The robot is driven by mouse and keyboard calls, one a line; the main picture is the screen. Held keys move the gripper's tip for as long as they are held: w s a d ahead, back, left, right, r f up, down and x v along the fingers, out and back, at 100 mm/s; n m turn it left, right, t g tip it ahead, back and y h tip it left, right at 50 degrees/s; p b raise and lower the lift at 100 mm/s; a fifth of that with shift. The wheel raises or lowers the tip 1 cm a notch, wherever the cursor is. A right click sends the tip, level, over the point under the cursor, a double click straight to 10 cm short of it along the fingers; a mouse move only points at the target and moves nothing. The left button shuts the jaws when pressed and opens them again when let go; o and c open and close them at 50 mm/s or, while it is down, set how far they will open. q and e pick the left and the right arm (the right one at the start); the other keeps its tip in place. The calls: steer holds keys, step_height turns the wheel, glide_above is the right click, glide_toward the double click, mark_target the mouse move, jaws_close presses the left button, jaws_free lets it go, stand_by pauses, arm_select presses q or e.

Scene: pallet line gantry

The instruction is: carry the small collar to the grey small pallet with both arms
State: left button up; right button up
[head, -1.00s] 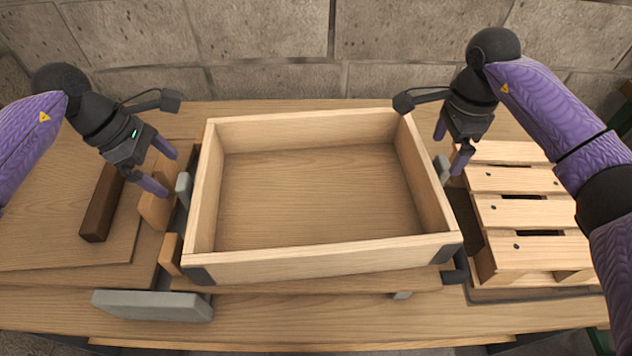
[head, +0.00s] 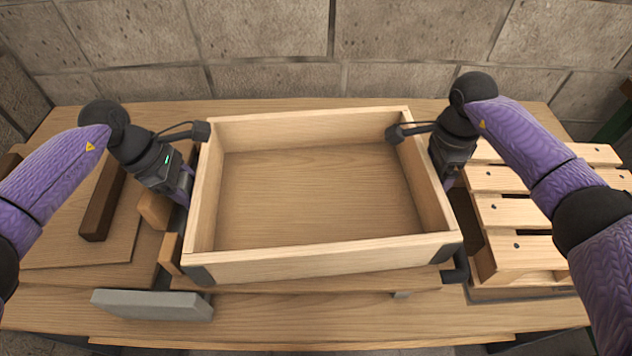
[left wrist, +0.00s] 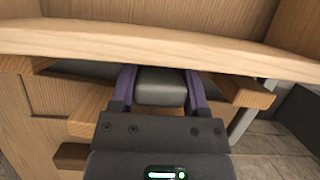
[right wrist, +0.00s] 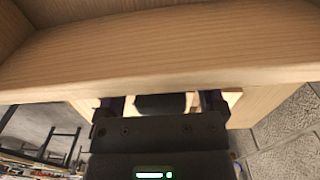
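The small collar (head: 322,262), a pale wooden frame with dark corner brackets, stands mid-table. My left gripper (head: 185,190) is at its left side; in the left wrist view its purple fingers (left wrist: 160,90) lie close against both sides of a grey handle block (left wrist: 161,87) below the rim. My right gripper (head: 450,180) is at its right side; in the right wrist view its fingers (right wrist: 162,104) straddle a dark handle block (right wrist: 161,103) with gaps either side. A slatted small pallet (head: 515,212) lies at the right; it looks pale wood rather than grey.
A dark brown block (head: 102,203) lies on a board (head: 60,240) at the left. Small wooden blocks (head: 155,210) stand beside the collar. A grey slab (head: 152,305) lies at the front left. A stone wall (head: 270,50) closes off the back.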

arm_select(q)
jaws_close()
arm_select(e)
jaws_close()
steer(key=shift+r, duration=0.1)
